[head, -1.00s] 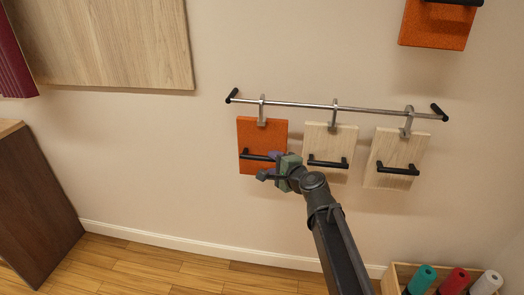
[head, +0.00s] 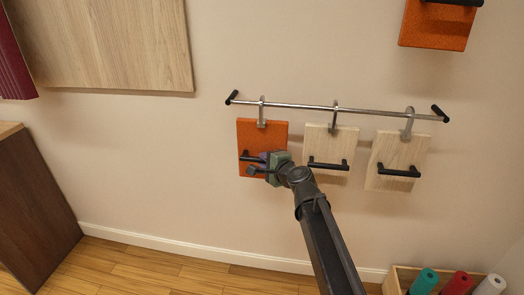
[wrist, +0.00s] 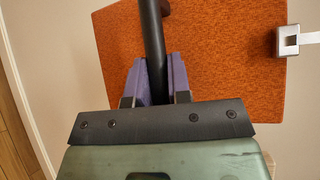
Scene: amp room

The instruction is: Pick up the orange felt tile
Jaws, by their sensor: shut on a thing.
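The orange felt tile (head: 262,136) hangs by a metal hook at the left end of a wall rail. It has a black bar handle (head: 249,157) across its lower part. My gripper (head: 258,164) is at the tile's front, shut on the handle. In the wrist view, the purple fingers (wrist: 156,80) close on both sides of the black handle (wrist: 153,40), with the orange tile (wrist: 225,60) behind. The hook (wrist: 288,41) shows at the right of that view, at the tile's edge.
Two pale wood tiles (head: 329,146) (head: 396,155) with black handles hang to the right on the same metal rail (head: 300,106). Another orange tile (head: 435,25) is higher on the wall. A box of coloured rolls (head: 393,283) stands at the lower right.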

